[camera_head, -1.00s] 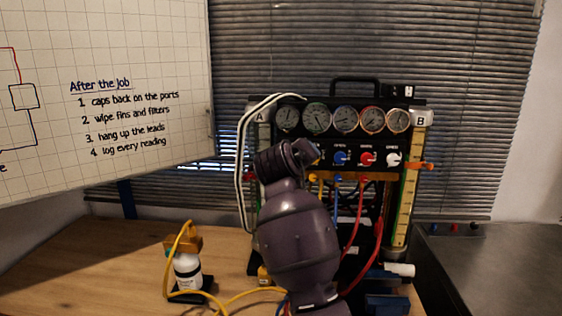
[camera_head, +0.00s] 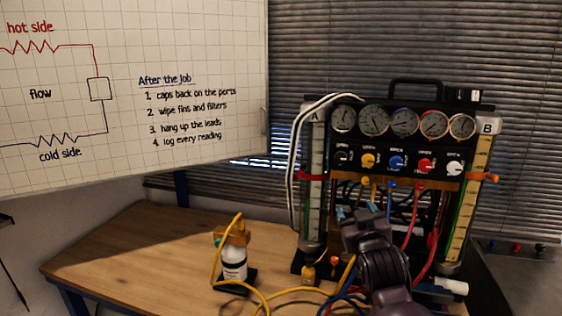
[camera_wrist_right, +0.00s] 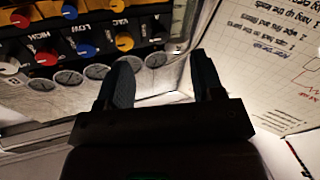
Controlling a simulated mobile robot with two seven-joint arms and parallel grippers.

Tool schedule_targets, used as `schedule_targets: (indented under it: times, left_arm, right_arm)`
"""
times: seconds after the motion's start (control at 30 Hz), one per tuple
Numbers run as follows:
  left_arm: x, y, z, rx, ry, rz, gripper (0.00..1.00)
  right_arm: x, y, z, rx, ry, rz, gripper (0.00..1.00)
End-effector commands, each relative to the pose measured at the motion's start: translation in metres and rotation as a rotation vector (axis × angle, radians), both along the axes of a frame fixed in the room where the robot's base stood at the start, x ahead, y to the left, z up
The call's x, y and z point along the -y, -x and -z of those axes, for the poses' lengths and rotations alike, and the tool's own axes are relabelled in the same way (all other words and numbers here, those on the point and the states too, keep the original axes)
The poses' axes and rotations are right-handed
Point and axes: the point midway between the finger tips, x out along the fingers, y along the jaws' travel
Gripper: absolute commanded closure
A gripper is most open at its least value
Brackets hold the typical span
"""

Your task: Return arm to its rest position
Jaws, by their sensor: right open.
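My right arm rises from the bottom of the head view, in front of the gauge rig (camera_head: 405,95). Its dark purple wrist ends in my right gripper (camera_head: 360,212), which points toward the rig's lower front. In the right wrist view the two dark fingers of the gripper (camera_wrist_right: 163,85) stand apart, with nothing between them. The rig's knobs and gauges (camera_wrist_right: 70,77) show there upside down at the left. My arm hides part of the rig's hoses and base. My left gripper is in neither view.
A white bottle (camera_head: 234,262) with a brass top and yellow hose stands on the wooden table (camera_head: 130,250), left of the rig. Yellow, blue and red hoses hang and lie around my arm. A whiteboard (camera_head: 200,60) stands at the left. The table's left part is clear.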

Motion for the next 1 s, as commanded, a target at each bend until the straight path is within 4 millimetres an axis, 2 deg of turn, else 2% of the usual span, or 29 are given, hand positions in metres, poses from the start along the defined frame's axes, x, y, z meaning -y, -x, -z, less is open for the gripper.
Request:
schedule_targets:
  times: [0.03, 0.17, 0.37, 0.57, 0.7, 0.9, 1.0]
  left_arm:
    - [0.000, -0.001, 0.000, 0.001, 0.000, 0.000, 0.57]
    - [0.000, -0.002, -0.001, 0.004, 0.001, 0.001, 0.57]
    - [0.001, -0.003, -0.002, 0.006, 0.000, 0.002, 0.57]
    - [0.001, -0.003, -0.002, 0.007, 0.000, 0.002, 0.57]
    - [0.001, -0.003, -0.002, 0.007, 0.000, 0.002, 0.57]
    - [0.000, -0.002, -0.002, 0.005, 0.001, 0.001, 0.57]
    - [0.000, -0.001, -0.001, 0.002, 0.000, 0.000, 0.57]
  right_arm:
    - [0.007, 0.012, 0.023, -0.019, -0.017, -0.008, 0.39]
    - [0.022, 0.043, 0.074, -0.059, -0.063, -0.029, 0.39]
    - [0.044, 0.101, 0.149, -0.151, -0.120, -0.038, 0.39]
    - [0.065, 0.172, 0.222, -0.288, -0.147, -0.020, 0.39]
    - [0.080, 0.228, 0.271, -0.410, -0.144, 0.007, 0.39]
    - [0.097, 0.302, 0.324, -0.559, -0.132, 0.049, 0.39]
    - [0.102, 0.325, 0.337, -0.603, -0.130, 0.064, 0.39]
